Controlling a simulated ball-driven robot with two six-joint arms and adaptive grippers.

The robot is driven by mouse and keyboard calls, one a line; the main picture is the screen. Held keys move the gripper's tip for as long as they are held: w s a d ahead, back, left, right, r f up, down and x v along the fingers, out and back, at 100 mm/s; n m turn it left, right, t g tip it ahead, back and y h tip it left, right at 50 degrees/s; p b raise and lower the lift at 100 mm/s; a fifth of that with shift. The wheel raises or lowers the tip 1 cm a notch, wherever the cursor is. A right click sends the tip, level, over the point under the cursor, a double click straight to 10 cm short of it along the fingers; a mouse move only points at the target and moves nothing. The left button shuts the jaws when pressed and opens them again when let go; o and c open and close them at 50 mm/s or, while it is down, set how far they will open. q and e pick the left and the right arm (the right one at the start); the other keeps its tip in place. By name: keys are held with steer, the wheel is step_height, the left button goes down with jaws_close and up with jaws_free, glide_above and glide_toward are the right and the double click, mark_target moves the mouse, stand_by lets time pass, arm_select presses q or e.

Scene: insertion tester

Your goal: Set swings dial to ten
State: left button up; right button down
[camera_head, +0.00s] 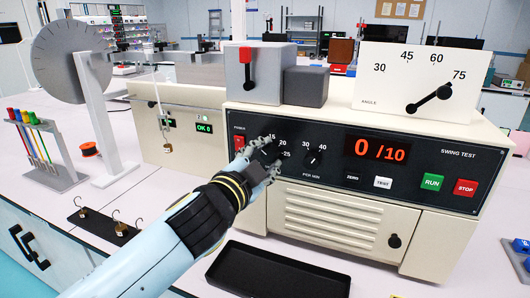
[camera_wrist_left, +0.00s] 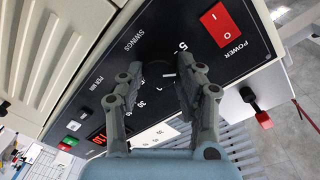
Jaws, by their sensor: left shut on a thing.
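The tester's black front panel (camera_head: 335,190) carries the swings dial, a dark round knob that shows in the left wrist view (camera_wrist_left: 158,72). My left gripper (camera_head: 262,160) reaches the panel from the front left; in the left wrist view (camera_wrist_left: 157,85) its two fingers are shut on the dial from both sides. A short white mark shows on the knob, and the 5 is visible beside it. The fingers hide part of the scale; 15, 20 and 25 show in the head view. The red display (camera_head: 380,149) reads 0 /10. My right gripper is not in view.
Right of the gripper are the per-min dial (camera_head: 313,159), a ZERO button, a white TEST button (camera_head: 383,182), the green RUN (camera_head: 432,182) and red STOP (camera_head: 466,188). The red power switch (camera_wrist_left: 222,25) is close by. A black tray (camera_head: 278,272) lies in front.

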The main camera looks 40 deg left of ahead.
arm_select(q)
steer(key=shift+m, duration=0.6)
steer(key=shift+p, duration=0.3)
steer(key=o, duration=1.1)
steer(key=shift+c, duration=0.2)
steer(key=shift+o, duration=0.4)
steer(key=shift+s, duration=0.1)
steer(key=s+d, duration=0.2)
steer(key=s, duration=0.9)
steer(key=shift+s+d+r, duration=0.2)
steer(key=shift+s+r, duration=0.1)
steer(key=shift+s, duration=0.05)
